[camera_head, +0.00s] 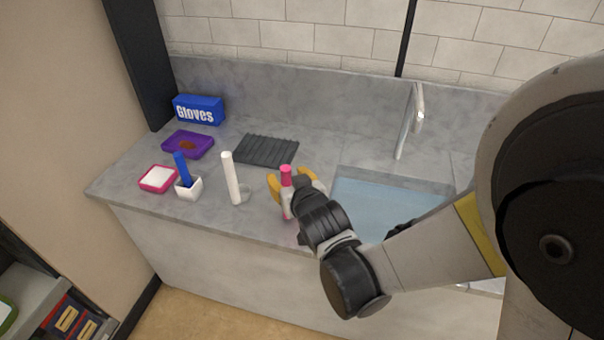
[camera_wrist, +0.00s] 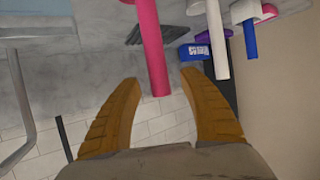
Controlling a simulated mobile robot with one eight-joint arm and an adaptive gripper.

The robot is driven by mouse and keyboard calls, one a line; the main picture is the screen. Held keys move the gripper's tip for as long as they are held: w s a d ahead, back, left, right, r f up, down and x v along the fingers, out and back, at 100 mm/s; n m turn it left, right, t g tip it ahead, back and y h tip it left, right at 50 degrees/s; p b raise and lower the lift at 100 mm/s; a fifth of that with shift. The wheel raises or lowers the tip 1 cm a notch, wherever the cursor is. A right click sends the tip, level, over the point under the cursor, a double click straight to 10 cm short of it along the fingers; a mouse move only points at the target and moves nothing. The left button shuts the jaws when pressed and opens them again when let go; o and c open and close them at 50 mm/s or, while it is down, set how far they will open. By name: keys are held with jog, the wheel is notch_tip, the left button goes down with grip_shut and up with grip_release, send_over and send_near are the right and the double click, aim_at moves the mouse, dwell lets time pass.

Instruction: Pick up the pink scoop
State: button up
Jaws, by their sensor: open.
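The pink scoop (camera_head: 286,177) stands near the counter's front edge, its pink handle upright. In the wrist view the pink handle (camera_wrist: 152,50) runs down from the top edge into the space between my fingers. My gripper (camera_head: 288,183) is open, with one yellow finger on each side of the handle. In the wrist view the gripper (camera_wrist: 160,84) shows a gap on both sides of the handle.
A white upright handle (camera_head: 231,178) stands just left. Further left are a blue handle (camera_head: 182,168) in a white holder (camera_head: 189,190), a pink tray (camera_head: 157,179), a purple tray (camera_head: 172,147) and a gloves box (camera_head: 199,109). A dark rack (camera_head: 266,150) lies behind; a sink (camera_head: 390,205) is right.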

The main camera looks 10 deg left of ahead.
jog(key=shift+x, duration=1.05)
jog(key=shift+d, duration=0.1)
grip_shut()
jog(key=shift+r, duration=0.1)
